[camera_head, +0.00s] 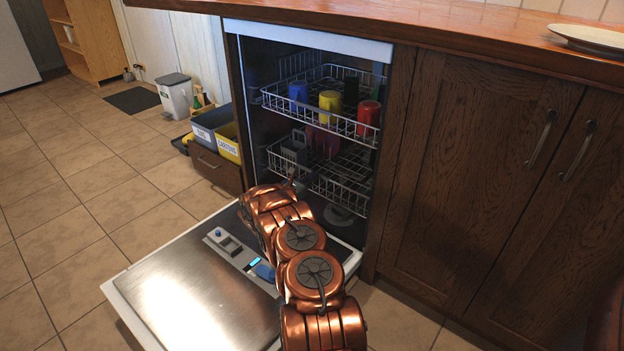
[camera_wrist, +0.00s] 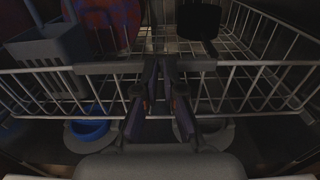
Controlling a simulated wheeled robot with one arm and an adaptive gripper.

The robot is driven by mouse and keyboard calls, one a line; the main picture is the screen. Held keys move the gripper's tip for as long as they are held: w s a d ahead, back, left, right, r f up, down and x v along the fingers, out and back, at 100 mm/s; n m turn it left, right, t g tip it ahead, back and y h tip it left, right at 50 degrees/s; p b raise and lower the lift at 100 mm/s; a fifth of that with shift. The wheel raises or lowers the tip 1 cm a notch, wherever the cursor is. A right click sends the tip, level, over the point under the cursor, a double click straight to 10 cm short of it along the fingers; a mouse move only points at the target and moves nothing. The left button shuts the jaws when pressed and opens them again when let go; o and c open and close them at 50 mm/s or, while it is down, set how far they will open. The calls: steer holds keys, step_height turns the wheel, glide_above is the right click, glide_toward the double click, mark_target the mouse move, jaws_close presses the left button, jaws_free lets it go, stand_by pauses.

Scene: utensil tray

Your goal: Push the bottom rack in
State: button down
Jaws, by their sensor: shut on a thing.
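The bottom rack (camera_head: 343,191) is a white wire rack low in the open dishwasher, below the upper rack. In the wrist view its grey front bar (camera_wrist: 108,68) crosses the picture. My gripper (camera_wrist: 162,68) is shut on the middle of this bar, its dark fingers close together. In the head view the gripper is largely hidden by my copper arm, which reaches over the lowered door. A grey utensil basket (camera_wrist: 55,55) stands in the rack at the left, with a red and blue item (camera_wrist: 108,18) and a dark item (camera_wrist: 198,20) behind.
The upper rack (camera_head: 345,125) holds blue, yellow and red cups. The dishwasher door (camera_head: 190,300) lies open below my arm. Wooden cabinets (camera_head: 470,170) stand to the right, and sorting bins (camera_head: 215,132) to the left.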

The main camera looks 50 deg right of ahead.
steer(key=shift+s+d+r, duration=0.2)
steer(key=shift+s+d, duration=0.15)
steer(key=shift+d, duration=0.05)
steer(key=w+a+p, duration=0.1)
steer(key=a+p, duration=0.3)
steer(key=a, duration=1.1)
steer(key=shift+f, duration=0.2)
steer(key=shift+w, duration=0.1)
